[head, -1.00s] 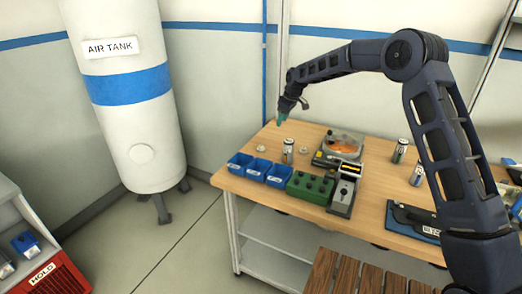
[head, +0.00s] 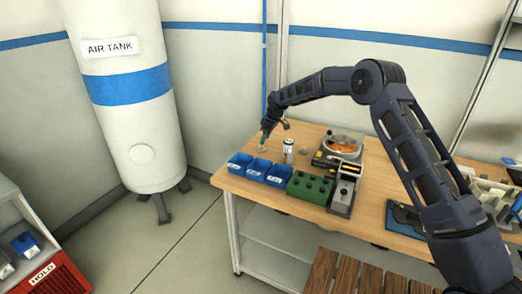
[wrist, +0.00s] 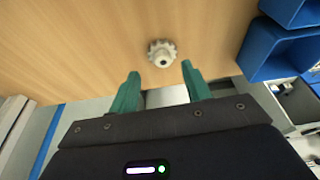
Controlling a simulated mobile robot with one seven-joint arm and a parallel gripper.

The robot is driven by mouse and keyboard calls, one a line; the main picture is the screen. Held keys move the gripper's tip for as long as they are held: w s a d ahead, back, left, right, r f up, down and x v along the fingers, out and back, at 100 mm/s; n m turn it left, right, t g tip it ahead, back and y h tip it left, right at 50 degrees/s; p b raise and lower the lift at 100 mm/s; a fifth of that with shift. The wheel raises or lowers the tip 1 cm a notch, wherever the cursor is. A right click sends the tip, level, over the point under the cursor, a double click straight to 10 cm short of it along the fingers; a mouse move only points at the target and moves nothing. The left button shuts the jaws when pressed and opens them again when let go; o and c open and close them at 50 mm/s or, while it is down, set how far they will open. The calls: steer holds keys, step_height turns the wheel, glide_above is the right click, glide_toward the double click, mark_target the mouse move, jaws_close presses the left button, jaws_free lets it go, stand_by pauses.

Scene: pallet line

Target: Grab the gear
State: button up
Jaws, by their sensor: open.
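The gear (wrist: 161,53) is a small pale metal toothed wheel with a hub, lying on the wooden table near its edge. In the wrist view it sits just ahead of the gap between my fingertips, apart from them. My gripper (wrist: 160,70) has green fingers, spread open and empty. In the head view my gripper (head: 265,136) is low over the table's back left corner, and the gear (head: 262,149) shows just below it. Another small pale round part (head: 304,149) lies to the right, too small to identify.
Blue bins (head: 257,167) stand in front of the gear, close by. A silver can (head: 288,150) stands to its right. A green block (head: 309,186), a grey device (head: 343,189) and a round dish of orange pieces (head: 343,142) lie further right.

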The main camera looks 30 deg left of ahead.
mark_target(261, 146)
steer(key=x, duration=0.4)
steer(key=shift+s+a+f, duration=0.15)
steer(key=shift+a+f, duration=0.15)
steer(key=shift+a, duration=0.1)
jaws_close()
